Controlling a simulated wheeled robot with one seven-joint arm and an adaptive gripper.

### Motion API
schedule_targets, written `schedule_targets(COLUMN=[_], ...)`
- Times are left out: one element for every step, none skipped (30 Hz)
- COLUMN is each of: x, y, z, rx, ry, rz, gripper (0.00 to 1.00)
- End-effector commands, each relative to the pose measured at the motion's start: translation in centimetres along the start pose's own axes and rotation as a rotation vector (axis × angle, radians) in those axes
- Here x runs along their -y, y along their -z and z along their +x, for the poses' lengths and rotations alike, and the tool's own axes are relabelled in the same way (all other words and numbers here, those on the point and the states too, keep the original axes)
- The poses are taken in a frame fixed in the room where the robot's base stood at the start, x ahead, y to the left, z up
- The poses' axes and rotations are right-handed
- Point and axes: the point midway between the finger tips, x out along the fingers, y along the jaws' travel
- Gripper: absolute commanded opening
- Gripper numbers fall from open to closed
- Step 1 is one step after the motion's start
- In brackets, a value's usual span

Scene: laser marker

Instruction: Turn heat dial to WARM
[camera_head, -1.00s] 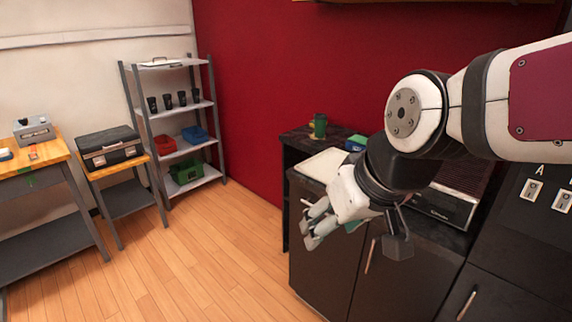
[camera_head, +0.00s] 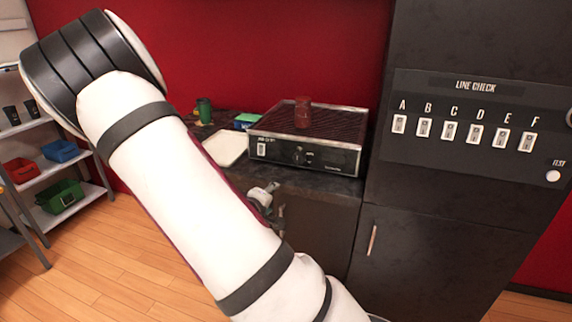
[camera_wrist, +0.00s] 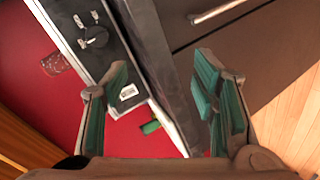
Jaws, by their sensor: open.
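The warmer (camera_head: 275,150) is a low dark box with a silver-edged front, standing on the counter in the head view. Its small black heat dial (camera_head: 298,156) is near the middle of the front; the lettering is too small to read. In the wrist view the dial (camera_wrist: 96,37) is a round black knob at upper left, its pointer direction unclear. My gripper (camera_wrist: 163,78) is open and empty, apart from the dial, with green-padded fingers. In the head view my gripper (camera_head: 268,196) shows partly behind my arm, in front of and below the warmer.
A reddish translucent cup (camera_head: 302,112) stands on the warmer. A pale tray (camera_head: 227,147), a green cup (camera_head: 204,110) and a blue-green box (camera_head: 246,121) are left of it. A LINE CHECK switch panel (camera_head: 478,125) is on the right cabinet. Shelves stand at far left.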

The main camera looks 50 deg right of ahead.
Motion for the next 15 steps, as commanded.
schedule_targets(x=[-0.5, -1.0, -1.7, -2.2, -2.7, -3.2, -3.6, -3.9, -4.3, -4.5, -4.7, -4.9, -5.0, -5.1, -5.3], y=[-0.7, -0.9, -1.1, -1.2, -1.3, -1.4, -1.4, -1.4, -1.4, -1.4, -1.4, -1.3, -1.3, -1.3, -1.3], z=[1.1, 1.4, 1.8, 2.0, 2.2, 2.3, 2.3, 2.4, 2.4, 2.4, 2.4, 2.4, 2.5, 2.6, 2.9], rx=[0.002, 0.001, 0.000, -0.002, -0.004, -0.006, -0.007, -0.008, -0.011, -0.011, -0.011, -0.012, -0.012, -0.012, -0.012], ry=[-0.081, -0.127, -0.186, -0.226, -0.262, -0.306, -0.334, -0.358, -0.385, -0.401, -0.414, -0.427, -0.433, -0.436, -0.439], rz=[-0.071, -0.109, -0.154, -0.188, -0.216, -0.253, -0.276, -0.297, -0.319, -0.332, -0.343, -0.352, -0.356, -0.359, -0.360], gripper=[0.53, 0.53, 0.53, 0.53, 0.53, 0.53, 0.53, 0.53, 0.53, 0.53, 0.53, 0.53, 0.53, 0.53, 0.53])
